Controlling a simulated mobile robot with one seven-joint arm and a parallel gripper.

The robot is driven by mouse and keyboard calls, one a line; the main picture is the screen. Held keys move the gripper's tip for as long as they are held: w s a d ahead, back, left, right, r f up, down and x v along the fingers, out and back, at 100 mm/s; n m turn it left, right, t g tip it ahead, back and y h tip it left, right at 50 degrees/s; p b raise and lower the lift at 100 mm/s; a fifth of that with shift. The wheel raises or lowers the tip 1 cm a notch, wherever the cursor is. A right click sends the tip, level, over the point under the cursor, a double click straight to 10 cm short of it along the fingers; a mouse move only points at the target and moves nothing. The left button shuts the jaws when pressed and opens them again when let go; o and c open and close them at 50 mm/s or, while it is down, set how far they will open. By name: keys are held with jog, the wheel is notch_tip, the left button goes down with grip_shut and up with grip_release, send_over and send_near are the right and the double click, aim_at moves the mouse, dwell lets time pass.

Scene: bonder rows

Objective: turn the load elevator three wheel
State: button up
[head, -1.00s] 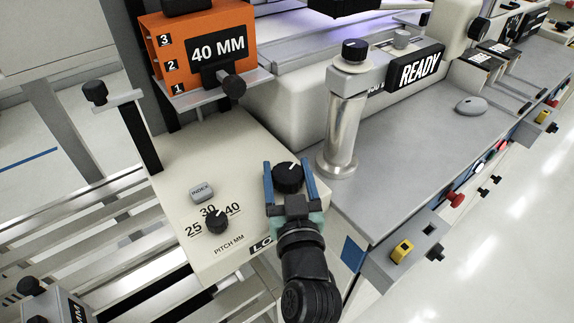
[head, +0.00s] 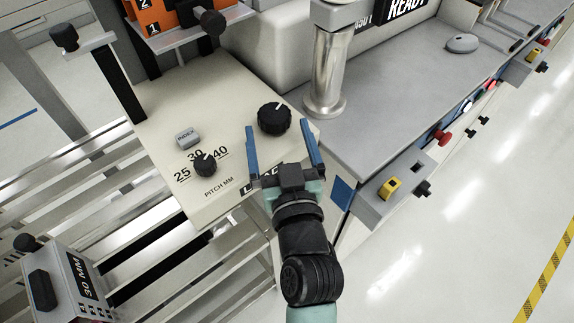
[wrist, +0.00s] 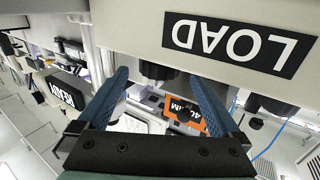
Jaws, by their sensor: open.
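The load unit has a cream top panel (head: 225,105) and a LOAD label, which reads upside down in the wrist view (wrist: 238,45). A large black ribbed knob (head: 274,118) with a white mark, apparently the wheel, stands near the panel's right edge. A dark round shape, apparently this knob, shows beyond my fingers in the wrist view (wrist: 157,71). My gripper (head: 279,127) is open and empty at the panel's front edge. Its blue fingers point toward the knob, tips near its near side; I see no grip on it.
A smaller pitch knob (head: 205,164) and a grey INDEX button (head: 188,138) sit left on the panel. A metal post (head: 328,75) rises behind right. An orange 40 MM unit shows in the wrist view (wrist: 187,120).

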jog(key=s+d, duration=0.1)
jog(key=s, duration=0.6)
jog(key=shift+s+b, duration=0.3)
jog(key=shift+b, duration=0.1)
jog(key=w+a+r+t, duration=0.1)
jog(key=w+r+t, duration=0.1)
jog(key=r, duration=0.8)
jog(key=w+a+r+t, duration=0.2)
jog(key=w+r, duration=0.1)
jog(key=r, duration=0.8)
jog(key=s+r+t+h+p, duration=0.1)
jog(key=r+p, duration=0.8)
jog(key=r, duration=1.1)
jog(key=s+d+r+m+t+h+p, duration=0.1)
jog(key=s+r+t+p, duration=0.3)
jog(key=r+p, duration=0.6)
notch_tip(320, 180, up, 11)
jog(key=shift+s+d+f+m+t+h, duration=0.15)
jog(key=shift+s+m+t+h, duration=0.15)
jog(key=shift+s, duration=0.75)
